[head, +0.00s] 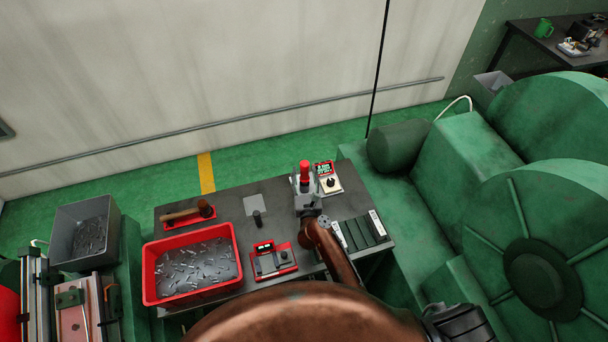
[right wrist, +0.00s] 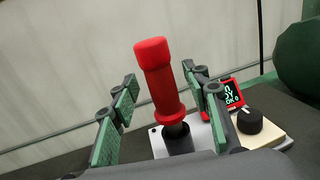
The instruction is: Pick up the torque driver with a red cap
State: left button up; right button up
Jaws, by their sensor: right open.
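The torque driver with a red cap (head: 304,174) stands upright at the back of the dark table. In the right wrist view the red driver (right wrist: 157,82) rises from a dark socket on a pale plate (right wrist: 199,143) and looks slightly tilted. My right gripper (head: 307,200) is open just in front of it in the head view. In the right wrist view the green-padded fingers of the gripper (right wrist: 160,92) are apart, one on each side of the driver. The pads do not appear to touch it. My left gripper is not in view.
A small device with a lit display (head: 324,169) and black knob stands right beside the driver. The table also holds a red bin (head: 147,272) of metal parts, a mallet on a red tray, a red-based gauge box and dark blocks (head: 352,236). Large green machinery stands to the right.

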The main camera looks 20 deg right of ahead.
jog(key=shift+w+d+r, duration=0.1)
jog(key=shift+w+d, duration=0.1)
jog(key=shift+w, duration=0.35)
jog(key=shift+c, duration=0.5)
grip_shut()
